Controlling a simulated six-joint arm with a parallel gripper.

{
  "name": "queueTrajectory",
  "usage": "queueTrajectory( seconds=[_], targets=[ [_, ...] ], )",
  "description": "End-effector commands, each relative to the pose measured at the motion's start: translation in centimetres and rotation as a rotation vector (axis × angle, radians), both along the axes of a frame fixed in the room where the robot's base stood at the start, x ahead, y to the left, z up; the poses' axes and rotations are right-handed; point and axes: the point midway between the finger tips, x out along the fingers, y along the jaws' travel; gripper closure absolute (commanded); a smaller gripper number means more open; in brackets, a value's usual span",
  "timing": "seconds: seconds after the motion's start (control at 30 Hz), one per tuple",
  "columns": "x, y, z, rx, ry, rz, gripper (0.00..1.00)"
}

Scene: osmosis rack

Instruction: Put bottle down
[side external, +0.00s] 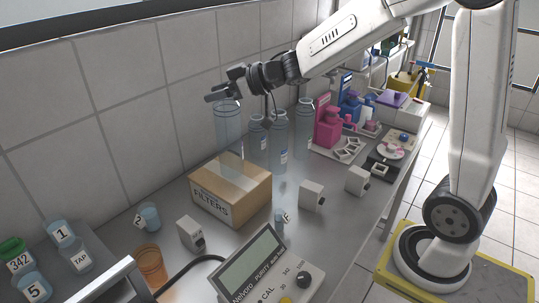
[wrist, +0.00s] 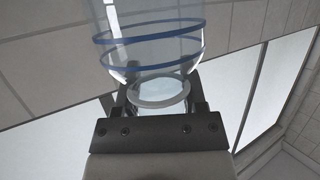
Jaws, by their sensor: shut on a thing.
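My gripper (side external: 226,90) is shut on a clear bottle (side external: 228,121) by its neck. The bottle hangs upright below the fingers, near the tiled wall, behind the cardboard box. In the wrist view the bottle (wrist: 150,40) fills the top middle, with blue rings around its body and its pale neck ring between the fingers (wrist: 158,95). The side view seems to show its base above the counter, but the box and the angle make the gap hard to judge. Similar clear bottles (side external: 280,135) stand to the right of it.
A cardboard box (side external: 230,190) marked FILTERS stands in front of the held bottle. More bottles, a pink device (side external: 328,125) and a blue one stand to the right. Small grey blocks (side external: 312,196), a meter (side external: 250,265) and labelled cups (side external: 60,233) occupy the front. Bare counter (side external: 175,195) shows left of the box.

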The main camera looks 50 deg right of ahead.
Motion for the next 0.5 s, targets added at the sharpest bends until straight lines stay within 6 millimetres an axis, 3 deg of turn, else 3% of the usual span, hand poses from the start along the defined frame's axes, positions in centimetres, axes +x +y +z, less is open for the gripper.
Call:
queueTrajectory(
  seconds=[0.3, 0.5],
  targets=[
    [0.0, 0.0, -3.2, 0.000, 0.004, 0.000, 1.00],
    [0.0, 0.0, -3.5, 0.000, 0.000, -0.001, 1.00]
  ],
)
